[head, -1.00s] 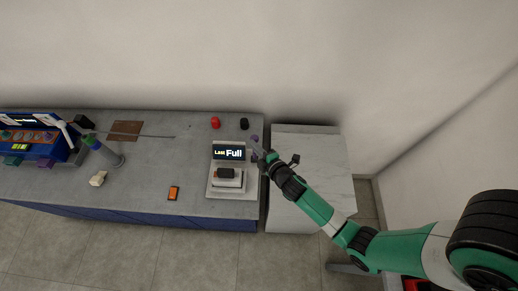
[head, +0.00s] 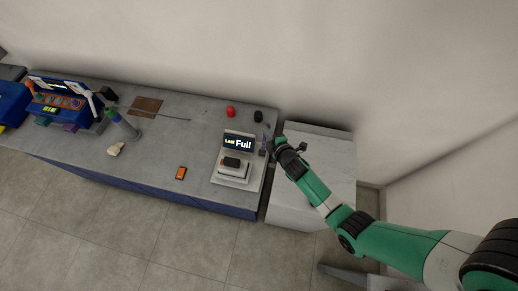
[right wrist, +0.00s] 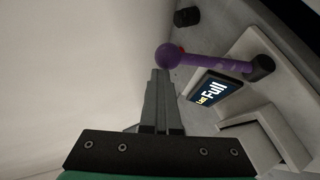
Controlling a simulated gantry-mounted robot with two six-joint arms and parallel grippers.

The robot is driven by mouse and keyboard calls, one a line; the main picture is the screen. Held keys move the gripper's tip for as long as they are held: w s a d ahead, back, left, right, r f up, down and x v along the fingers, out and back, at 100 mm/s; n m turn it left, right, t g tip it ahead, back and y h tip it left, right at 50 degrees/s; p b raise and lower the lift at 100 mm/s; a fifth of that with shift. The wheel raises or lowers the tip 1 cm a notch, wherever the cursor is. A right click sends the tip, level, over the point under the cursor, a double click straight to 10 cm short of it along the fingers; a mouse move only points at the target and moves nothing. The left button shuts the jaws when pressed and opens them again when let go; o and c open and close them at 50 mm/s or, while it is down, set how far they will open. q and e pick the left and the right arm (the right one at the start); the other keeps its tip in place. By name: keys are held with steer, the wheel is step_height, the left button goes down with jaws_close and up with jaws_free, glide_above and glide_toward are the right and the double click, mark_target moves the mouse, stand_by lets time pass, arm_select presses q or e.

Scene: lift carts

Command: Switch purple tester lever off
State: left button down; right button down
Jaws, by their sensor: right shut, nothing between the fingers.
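The tester (head: 233,170) is a pale unit at the right end of the grey bench, with a dark screen (head: 239,143) reading "Last Full". In the right wrist view its purple lever (right wrist: 212,62) runs from a dark pivot on the tester's side to a round purple knob (right wrist: 168,57). My right gripper (right wrist: 160,72) is shut and empty, its fingertips right at the knob; I cannot tell whether they touch it. In the head view my right gripper (head: 272,143) is beside the tester's right side and mostly covers the lever. My left gripper is out of view.
An orange-and-black device (head: 181,173) lies left on the bench.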

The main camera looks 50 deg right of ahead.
steer(key=shift+r, duration=0.3)
steer(key=s+a+r+p, duration=0.4)
steer(key=s+a+r, duration=0.1)
steer(key=s+r, duration=0.2)
steer(key=shift+v, duration=0.95)
steer(key=shift+f, duration=0.1)
